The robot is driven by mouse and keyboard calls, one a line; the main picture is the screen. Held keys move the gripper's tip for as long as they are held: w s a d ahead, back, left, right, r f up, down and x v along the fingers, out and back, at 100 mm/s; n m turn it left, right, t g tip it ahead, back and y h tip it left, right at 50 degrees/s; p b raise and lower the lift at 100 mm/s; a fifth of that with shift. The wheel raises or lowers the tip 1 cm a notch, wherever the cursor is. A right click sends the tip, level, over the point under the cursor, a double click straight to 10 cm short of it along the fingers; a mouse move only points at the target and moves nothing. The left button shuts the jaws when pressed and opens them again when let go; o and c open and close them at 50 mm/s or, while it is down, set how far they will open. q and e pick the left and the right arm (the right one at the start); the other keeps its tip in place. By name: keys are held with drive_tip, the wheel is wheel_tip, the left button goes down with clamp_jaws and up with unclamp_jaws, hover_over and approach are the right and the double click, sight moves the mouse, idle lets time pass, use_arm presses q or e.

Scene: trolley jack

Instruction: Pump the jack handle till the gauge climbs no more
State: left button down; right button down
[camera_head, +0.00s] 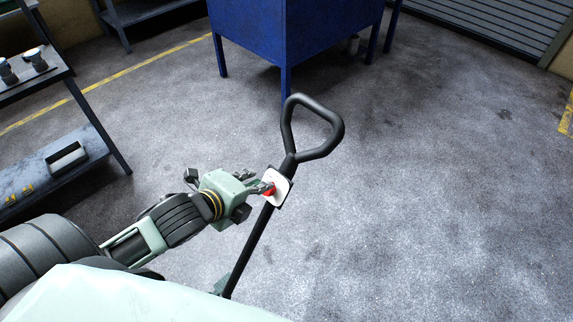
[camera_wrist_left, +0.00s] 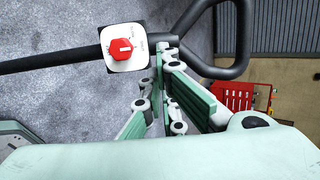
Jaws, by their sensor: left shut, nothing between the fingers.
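The black jack handle (camera_head: 252,245) rises at a slant and ends in a loop grip (camera_head: 335,133). A white plate (camera_head: 280,190) with a red knob (camera_head: 268,190) sits on its shaft below the loop. My left gripper (camera_head: 266,187) is shut and empty, its fingertips at the plate beside the knob. In the left wrist view the red knob (camera_wrist_left: 121,49) faces the camera, just left of the fingertips (camera_wrist_left: 163,46); I cannot tell whether they touch the plate. A pale round dial (camera_wrist_left: 14,138) is cut off at the left edge, its reading unclear. My right gripper is out of view.
A blue cabinet (camera_head: 250,38) on legs stands behind the handle. A dark shelf unit (camera_head: 98,145) stands at the left. A red tool panel (camera_wrist_left: 235,95) shows in the left wrist view. The grey floor (camera_head: 430,190) at the right is clear.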

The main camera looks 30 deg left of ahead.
use_arm(q)
drive_tip(key=p, duration=0.1)
approach(286, 168)
drive_tip(key=x, duration=0.6)
drive_tip(key=shift+w+d, duration=0.1)
drive_tip(key=shift+w, duration=0.25)
drive_tip(key=shift+w+f, duration=0.15)
drive_tip(key=shift+f, duration=0.05)
